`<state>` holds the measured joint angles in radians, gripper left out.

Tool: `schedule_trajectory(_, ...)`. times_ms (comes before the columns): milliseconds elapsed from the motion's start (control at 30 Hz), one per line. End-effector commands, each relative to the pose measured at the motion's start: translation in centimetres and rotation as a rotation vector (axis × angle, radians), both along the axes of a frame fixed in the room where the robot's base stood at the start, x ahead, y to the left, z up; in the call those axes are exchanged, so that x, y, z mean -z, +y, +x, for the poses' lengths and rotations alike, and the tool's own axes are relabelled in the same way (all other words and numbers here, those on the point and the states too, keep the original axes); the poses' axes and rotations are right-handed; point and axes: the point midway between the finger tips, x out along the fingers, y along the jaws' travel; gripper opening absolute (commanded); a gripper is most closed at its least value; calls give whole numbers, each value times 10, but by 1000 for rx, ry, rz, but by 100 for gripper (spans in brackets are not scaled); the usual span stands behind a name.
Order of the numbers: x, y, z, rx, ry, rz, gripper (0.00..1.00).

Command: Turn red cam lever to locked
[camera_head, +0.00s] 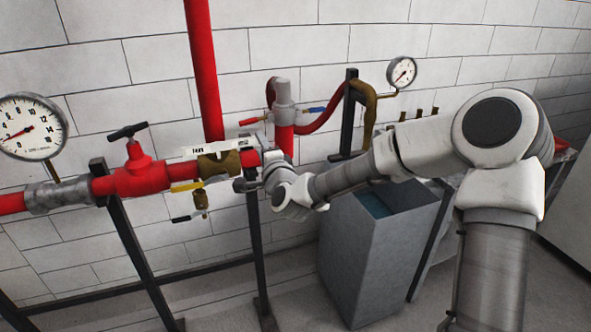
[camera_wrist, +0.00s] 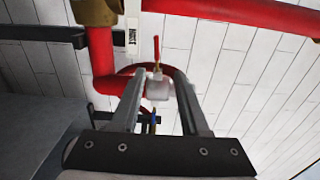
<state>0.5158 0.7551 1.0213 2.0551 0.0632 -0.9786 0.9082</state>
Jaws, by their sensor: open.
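The red cam lever (camera_head: 249,121) sticks out to the left of a grey coupling (camera_head: 283,92) on a red vertical pipe. A blue lever (camera_head: 317,109) sticks out on the other side. In the wrist view the red lever (camera_wrist: 156,48) points up from the pale coupling body (camera_wrist: 157,88), which shows between my fingers. My gripper (camera_wrist: 158,76) is open and empty, with a finger on either side of that view of the coupling. In the head view my gripper is below the coupling, partly hidden by my wrist. I cannot tell the depth gap.
A red hose (camera_head: 322,124) curves right from the coupling. A red horizontal pipe with a brass valve (camera_head: 220,163) and yellow handle (camera_head: 187,186) lies to the left. A black post (camera_head: 348,105) and pressure gauge (camera_head: 402,72) stand right. A grey bin (camera_head: 365,255) stands below my arm.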

Motion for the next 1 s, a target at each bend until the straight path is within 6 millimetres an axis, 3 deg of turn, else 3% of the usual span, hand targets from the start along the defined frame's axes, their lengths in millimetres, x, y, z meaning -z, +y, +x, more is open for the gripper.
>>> schedule_trajectory(267,7,9,-19,-91,34,-280,45)
schedule_trajectory(467,11,4,-32,-137,61,-465,45)
schedule_trajectory(1000,0,-39,-72,-206,151,-900,45)
